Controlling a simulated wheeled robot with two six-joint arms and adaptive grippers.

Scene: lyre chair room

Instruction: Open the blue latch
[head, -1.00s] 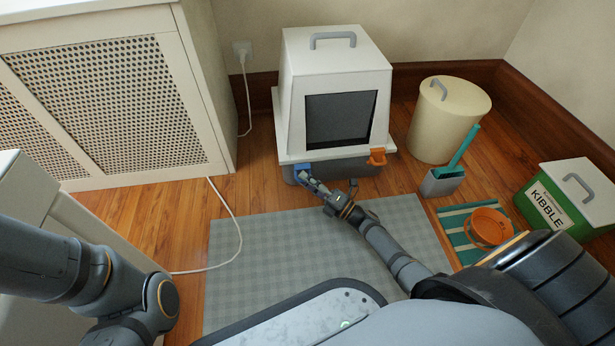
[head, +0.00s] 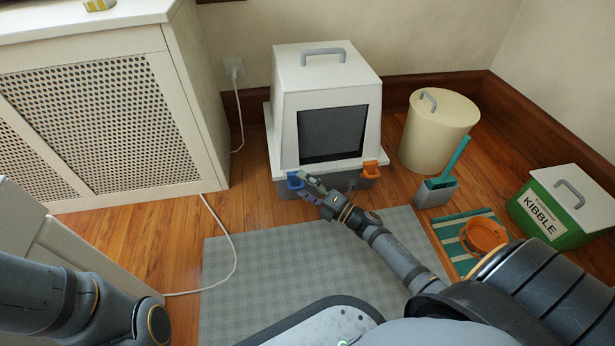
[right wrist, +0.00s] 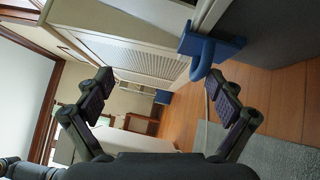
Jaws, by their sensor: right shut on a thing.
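The blue latch (head: 294,181) is at the lower left front of the white litter box (head: 283,128), near the seam between the hood and the grey base (head: 345,182). My right gripper (head: 310,188) is at the front of the box, just right of this latch. In the right wrist view, the blue latch (right wrist: 211,50) and its rounded lever show close to the right-hand finger of my right gripper (right wrist: 163,82). The fingers look well apart there, but the gripper is shut on the latch. Finger contact is hard to see. My left gripper is out of view.
An orange latch (head: 371,170) is at the box's lower right. A cream bin (head: 436,140), a scoop in a grey holder (head: 436,194) and a green kibble box (head: 540,222) stand to the right.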

